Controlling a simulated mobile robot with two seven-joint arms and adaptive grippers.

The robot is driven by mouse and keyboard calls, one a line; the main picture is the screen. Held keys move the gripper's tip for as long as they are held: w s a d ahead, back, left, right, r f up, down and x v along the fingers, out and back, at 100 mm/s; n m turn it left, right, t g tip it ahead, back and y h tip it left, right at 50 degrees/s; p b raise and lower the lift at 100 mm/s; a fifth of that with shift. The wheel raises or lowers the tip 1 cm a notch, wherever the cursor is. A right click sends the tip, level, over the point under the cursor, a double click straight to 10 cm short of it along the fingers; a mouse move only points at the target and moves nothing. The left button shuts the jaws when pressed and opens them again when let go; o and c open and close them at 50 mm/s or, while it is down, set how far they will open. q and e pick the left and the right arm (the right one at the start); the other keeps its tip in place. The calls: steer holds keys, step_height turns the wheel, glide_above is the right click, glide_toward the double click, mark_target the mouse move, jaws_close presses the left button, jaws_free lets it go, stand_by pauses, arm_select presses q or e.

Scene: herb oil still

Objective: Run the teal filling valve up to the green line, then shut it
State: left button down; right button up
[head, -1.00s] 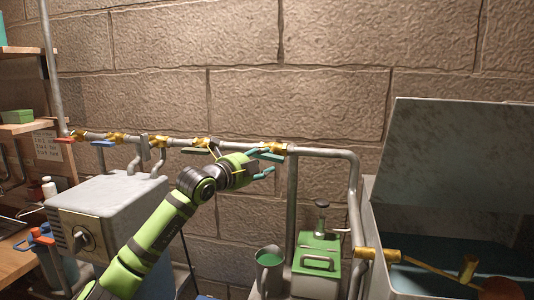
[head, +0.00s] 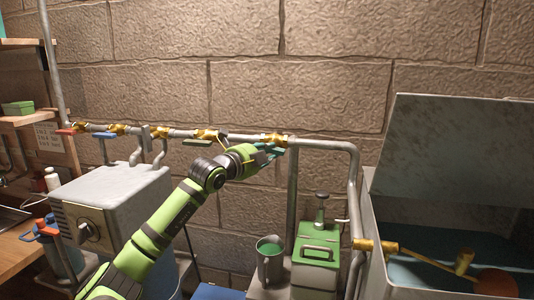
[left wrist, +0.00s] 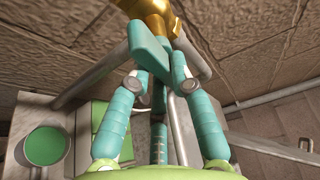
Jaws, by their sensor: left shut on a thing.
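My left gripper (head: 270,151) is at the brass valve (head: 274,139) on the grey pipe. In the left wrist view its teal fingers (left wrist: 157,72) are closed on the teal valve handle (left wrist: 152,45), which sits under the brass valve body. In the head view the fingers largely cover the handle. The handle looks roughly along the pipe, but its exact angle is hard to tell. An open metal tank (head: 381,205) stands at the right, with a brass float arm (head: 425,258) and a reddish float (head: 495,282) inside. I cannot make out a green line. My right gripper is out of view.
More brass valves run along the pipe to the left, including one with a green handle (head: 197,142). A grey metal box (head: 115,195) stands left of my arm.

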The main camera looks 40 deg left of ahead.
arm_select(q)
steer(key=m+g+b, duration=0.1)
steer(key=m, duration=0.2)
steer(key=shift+r, duration=0.1)
steer(key=m+g+y, duration=0.1)
steer(key=m, duration=0.1)
steer(key=m+g, duration=0.1)
steer(key=shift+a+r+m+y, duration=0.1)
steer(key=shift+m+y, duration=0.3)
steer(key=m+g+y, duration=0.1)
steer(key=m, duration=0.2)
steer(key=shift+y, duration=0.3)
steer(key=shift+m+g+y, duration=0.6)
steer(key=shift+m, duration=0.5)
steer(key=shift+s, duration=0.1)
steer(key=c, duration=1.1)
jaws_free()
